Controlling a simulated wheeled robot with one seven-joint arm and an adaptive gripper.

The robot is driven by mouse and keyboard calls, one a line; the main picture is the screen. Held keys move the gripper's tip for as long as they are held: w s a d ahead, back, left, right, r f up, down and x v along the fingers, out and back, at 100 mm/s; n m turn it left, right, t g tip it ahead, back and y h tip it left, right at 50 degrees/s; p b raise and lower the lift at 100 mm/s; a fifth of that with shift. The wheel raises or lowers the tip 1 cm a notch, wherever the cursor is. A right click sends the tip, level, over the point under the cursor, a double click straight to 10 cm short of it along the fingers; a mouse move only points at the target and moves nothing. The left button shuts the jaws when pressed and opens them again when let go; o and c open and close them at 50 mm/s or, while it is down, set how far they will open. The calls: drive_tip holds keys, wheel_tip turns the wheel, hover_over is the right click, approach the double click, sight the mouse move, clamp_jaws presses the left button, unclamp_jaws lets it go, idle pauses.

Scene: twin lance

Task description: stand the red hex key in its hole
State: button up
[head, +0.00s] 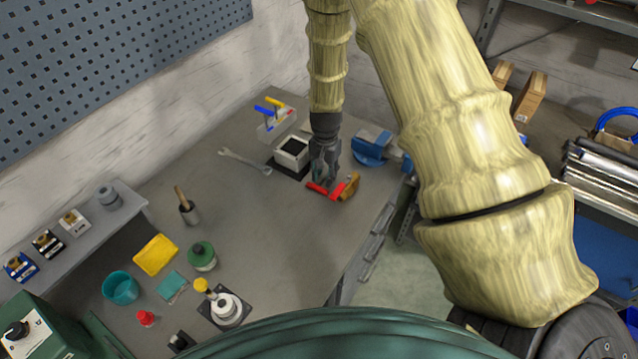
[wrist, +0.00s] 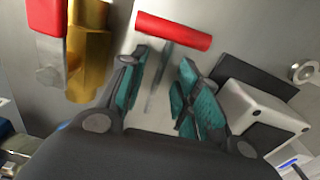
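The red hex key (wrist: 173,31) has a red bar handle and a thin grey shaft. In the wrist view its handle lies across the top and its shaft runs down between my gripper's fingers. In the head view its handle (head: 316,188) shows just below my gripper (head: 324,180). My gripper (wrist: 164,65) is open, with a teal-padded finger on each side of the shaft and clear gaps. I cannot tell how high the fingertips are above the bench. A pale rack (head: 276,129) holds upright keys with blue and yellow handles. Its free hole is not discernible.
A brass piece (wrist: 88,50) and a red-and-grey piece (wrist: 46,28) lie close left in the wrist view. A white open box (head: 292,152) on a dark mat and a blue vise (head: 370,149) stand nearby. A wrench (head: 245,162) lies left; bench around it is clear.

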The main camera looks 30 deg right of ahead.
drive_tip(key=shift+f, duration=0.3)
clamp_jaws()
drive_tip(key=shift+r, duration=0.15)
